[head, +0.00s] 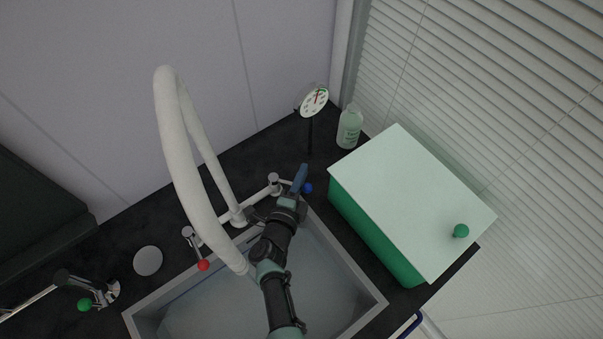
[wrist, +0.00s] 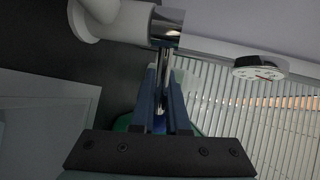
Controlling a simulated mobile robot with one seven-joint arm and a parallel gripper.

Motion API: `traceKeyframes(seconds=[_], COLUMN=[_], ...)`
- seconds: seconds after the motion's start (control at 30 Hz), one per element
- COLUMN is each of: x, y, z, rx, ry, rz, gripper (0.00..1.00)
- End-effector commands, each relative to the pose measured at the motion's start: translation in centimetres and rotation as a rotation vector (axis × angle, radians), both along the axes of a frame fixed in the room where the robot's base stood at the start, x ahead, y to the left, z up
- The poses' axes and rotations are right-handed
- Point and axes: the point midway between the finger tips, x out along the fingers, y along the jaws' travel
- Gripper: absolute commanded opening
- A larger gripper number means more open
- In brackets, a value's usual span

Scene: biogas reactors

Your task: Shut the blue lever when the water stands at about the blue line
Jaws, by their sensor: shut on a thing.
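The blue lever (head: 308,188) is at the right end of the white tap pipe, by the sink's back corner. In the wrist view its chrome stem (wrist: 168,27) runs down between my fingers. My gripper (head: 300,178) is shut on the lever; the fingers (wrist: 161,85) also show in the wrist view and hide much of it. The grey sink (head: 345,262) holds pale, clear water (head: 215,312). A thin blue line (head: 192,289) shows along the sink's back inner wall, with the water near it; the exact gap is hard to tell. My arm covers part of the sink.
A red lever (head: 203,265) is left of the thick white spout (head: 178,150). A green box (head: 375,235) with a pale lid stands right of the sink. A dial (head: 314,99) and a bottle (head: 349,127) stand behind. A green-knobbed tap (head: 84,305) is far left.

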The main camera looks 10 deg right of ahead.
Motion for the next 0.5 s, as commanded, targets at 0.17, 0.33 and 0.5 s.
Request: traceKeyframes(seconds=[0.17,0.33,0.5], x=[-0.01,-0.01,-0.07], y=[-0.05,-0.03,0.04], z=[0.01,0.01,0.05], rx=[0.001,0.001,0.0], ry=[0.0,-0.001,0.0], rz=[-0.001,0.0,0.001], gripper=[0.38,0.43,0.43])
